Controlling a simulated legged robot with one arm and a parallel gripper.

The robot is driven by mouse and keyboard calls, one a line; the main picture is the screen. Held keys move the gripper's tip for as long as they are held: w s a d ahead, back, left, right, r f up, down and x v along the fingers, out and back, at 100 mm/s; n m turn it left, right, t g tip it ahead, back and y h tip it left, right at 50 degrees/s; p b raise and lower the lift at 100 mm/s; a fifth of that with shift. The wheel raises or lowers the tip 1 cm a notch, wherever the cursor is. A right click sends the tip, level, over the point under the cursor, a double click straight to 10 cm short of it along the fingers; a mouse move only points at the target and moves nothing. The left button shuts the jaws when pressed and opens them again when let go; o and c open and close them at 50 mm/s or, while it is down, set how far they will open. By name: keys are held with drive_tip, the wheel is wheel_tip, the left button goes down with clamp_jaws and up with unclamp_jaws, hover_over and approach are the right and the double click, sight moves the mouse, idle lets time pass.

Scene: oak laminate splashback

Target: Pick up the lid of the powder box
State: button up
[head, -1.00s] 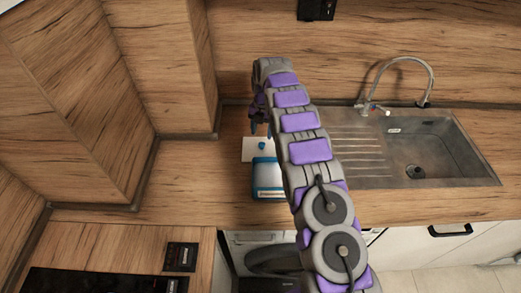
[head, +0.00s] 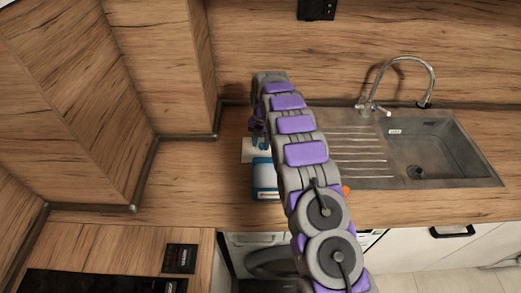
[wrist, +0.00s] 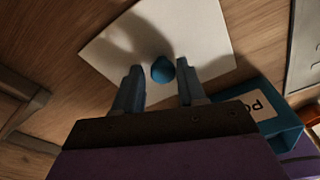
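The lid is a flat white square (wrist: 205,30) with a round blue knob (wrist: 162,69). It lies on the wooden counter, and part of its white plate shows in the head view (head: 247,155). The blue powder box (wrist: 285,122) with a white label stands beside the lid, and it also shows in the head view (head: 265,180), nearer to me. My gripper (wrist: 158,68) is open, with its two fingers on either side of the knob and gaps showing. In the head view my gripper (head: 260,143) is over the lid and hides the knob. I cannot tell the exact height of the fingertips.
A metal sink (head: 440,150) with a ribbed drainer and a tap (head: 400,65) is to the right. A wooden wall panel (head: 170,60) stands close at the left and back. A dark hob (head: 90,282) is at the lower left.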

drive_tip(key=shift+d, duration=0.25)
drive_tip(key=shift+c, duration=1.4)
clamp_jaws()
drive_tip(key=shift+a, duration=0.2)
drive_tip(key=shift+r, duration=0.1)
